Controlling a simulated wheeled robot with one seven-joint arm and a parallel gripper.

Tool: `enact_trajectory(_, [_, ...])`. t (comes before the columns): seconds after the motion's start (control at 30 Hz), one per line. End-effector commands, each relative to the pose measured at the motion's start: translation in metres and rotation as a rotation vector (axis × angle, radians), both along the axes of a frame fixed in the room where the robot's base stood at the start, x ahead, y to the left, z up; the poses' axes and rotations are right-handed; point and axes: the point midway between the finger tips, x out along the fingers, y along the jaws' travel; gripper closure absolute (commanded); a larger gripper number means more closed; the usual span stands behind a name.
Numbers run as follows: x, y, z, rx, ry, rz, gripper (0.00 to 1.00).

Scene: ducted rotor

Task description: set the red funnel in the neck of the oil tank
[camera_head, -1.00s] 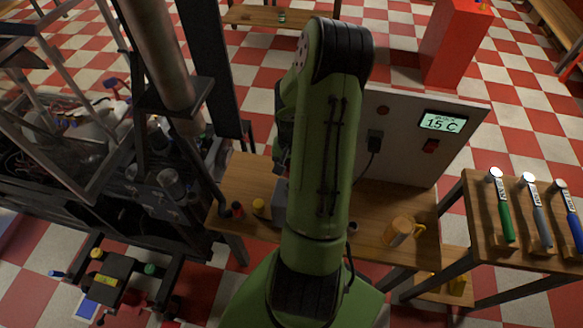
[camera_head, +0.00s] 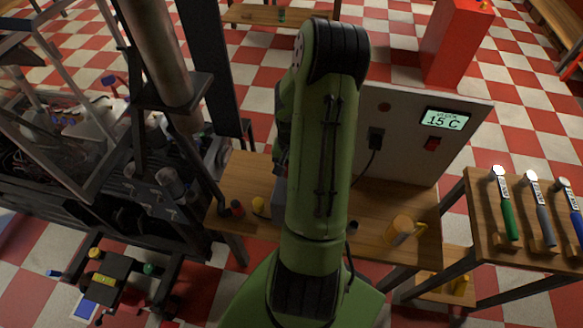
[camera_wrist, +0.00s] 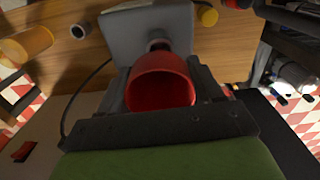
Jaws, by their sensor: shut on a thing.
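The red funnel (camera_wrist: 172,78) is between the two fingers of my gripper (camera_wrist: 160,88) in the wrist view, with its wide mouth facing the camera. My gripper is shut on it. The grey oil tank (camera_wrist: 125,35) lies just beyond the funnel, and its round neck (camera_wrist: 158,45) shows at the funnel's far edge. The funnel's spout is hidden, so I cannot tell whether it touches or enters the neck. In the head view my green arm hides the gripper and funnel; only a sliver of the tank (camera_head: 279,196) shows left of the arm.
The wooden bench (camera_head: 240,177) also holds a yellow cap (camera_head: 258,204), a small red-ended item (camera_head: 237,208) and an orange mug (camera_head: 399,231). A panel reading 15 C (camera_head: 445,120) stands behind.

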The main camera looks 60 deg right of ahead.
Motion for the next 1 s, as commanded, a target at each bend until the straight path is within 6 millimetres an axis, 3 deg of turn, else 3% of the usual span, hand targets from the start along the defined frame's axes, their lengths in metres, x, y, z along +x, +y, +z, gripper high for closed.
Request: enact_trajectory(1.0, [0.0, 0.0, -0.042, 0.0, -0.001, 0.001, 0.65])
